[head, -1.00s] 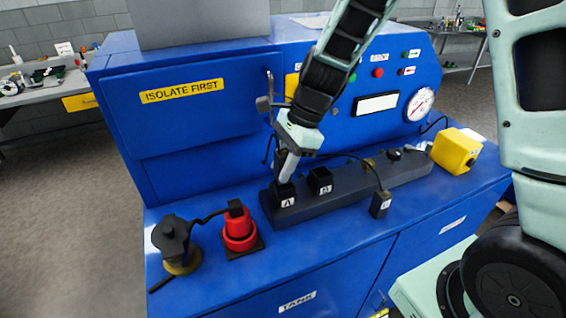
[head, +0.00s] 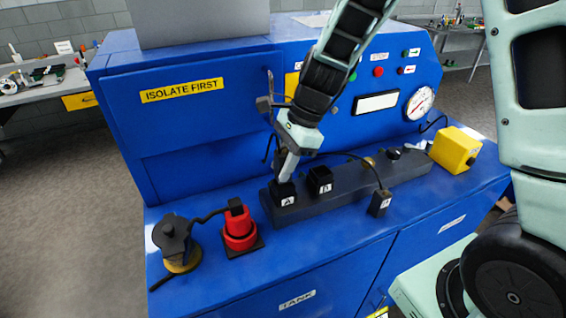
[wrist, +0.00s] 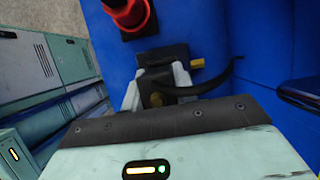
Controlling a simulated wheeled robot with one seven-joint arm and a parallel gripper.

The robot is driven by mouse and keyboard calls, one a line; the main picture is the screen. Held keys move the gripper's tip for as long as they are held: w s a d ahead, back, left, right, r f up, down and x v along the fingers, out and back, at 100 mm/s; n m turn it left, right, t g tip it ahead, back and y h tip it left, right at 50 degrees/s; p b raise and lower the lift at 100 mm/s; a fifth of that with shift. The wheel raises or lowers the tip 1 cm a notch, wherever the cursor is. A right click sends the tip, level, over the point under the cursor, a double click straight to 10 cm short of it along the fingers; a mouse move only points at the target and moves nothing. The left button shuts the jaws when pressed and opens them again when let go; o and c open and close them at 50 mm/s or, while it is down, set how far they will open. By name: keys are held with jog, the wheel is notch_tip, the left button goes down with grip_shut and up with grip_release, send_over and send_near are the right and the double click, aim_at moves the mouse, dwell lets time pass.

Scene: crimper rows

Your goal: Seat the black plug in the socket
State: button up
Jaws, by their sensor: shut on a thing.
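My gripper (head: 287,176) reaches down over the left end of a long black socket strip (head: 348,184) on the blue bench. It is shut on the black plug marked A (head: 285,194), at that end of the strip. In the wrist view the pale fingers (wrist: 157,90) close around a dark body, with a black cable (wrist: 218,82) curving off to the right. Whether plug A is fully down in its socket cannot be told; the fingers hide the contact. A second black plug, marked B (head: 320,181), stands on the strip just to the right.
A black block marked C (head: 380,204) is at the strip's front edge. A red fitting with a black top (head: 238,229) and a dark round valve (head: 175,241) stand to the left. A yellow box (head: 455,150) is at the right end. The front bench top is mostly clear.

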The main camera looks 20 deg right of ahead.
jog(key=shift+f+b, duration=0.85)
jog(key=shift+f, duration=0.4)
jog(key=o, duration=1.2)
jog(key=shift+c, duration=0.2)
jog(key=b+v, duration=0.2)
jog(key=v, duration=1.5)
jog(key=shift+r, duration=0.25)
jog(key=shift+d, duration=0.1)
